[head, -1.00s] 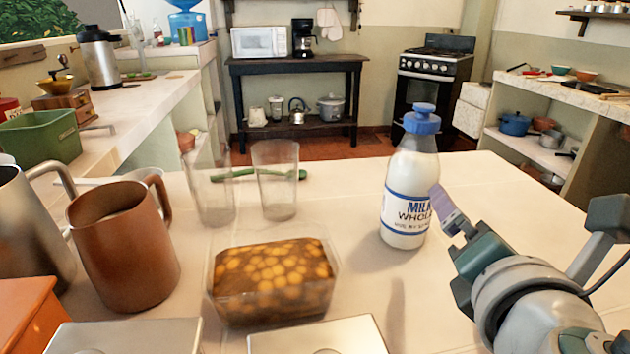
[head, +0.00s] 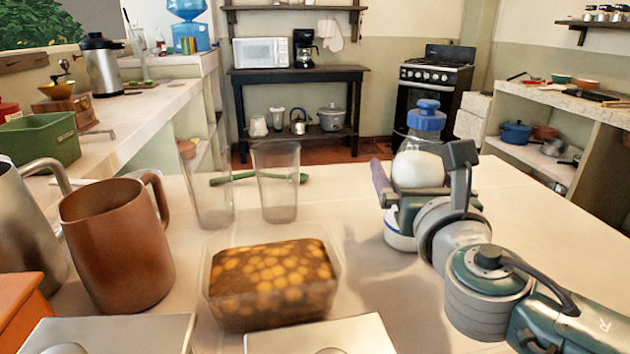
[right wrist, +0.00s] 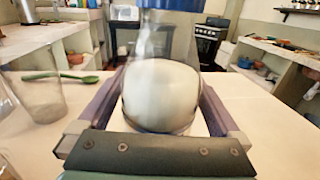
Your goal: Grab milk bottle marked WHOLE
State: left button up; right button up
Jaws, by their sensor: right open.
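The milk bottle (head: 418,167) has a blue cap and stands upright on the table at the right of the head view. Its label, read as MILK WHOLE a moment ago, is hidden now by my right gripper (head: 384,190). In the right wrist view the bottle (right wrist: 160,95) fills the space between the two purple fingers of my right gripper (right wrist: 160,112). The fingers are open, one on each side of it. I cannot tell whether either finger touches it. My left gripper is not in view.
Two clear glasses (head: 275,185) and a green spoon (head: 232,178) are left of the bottle. A clear container of brown food (head: 270,285) sits nearer, with a copper pitcher (head: 117,245) further left. The table (head: 550,240) is clear on the right.

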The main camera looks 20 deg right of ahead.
jog(key=shift+w+d, duration=0.15)
jog(key=shift+w, duration=0.2)
jog(key=shift+c, duration=0.4)
grip_shut()
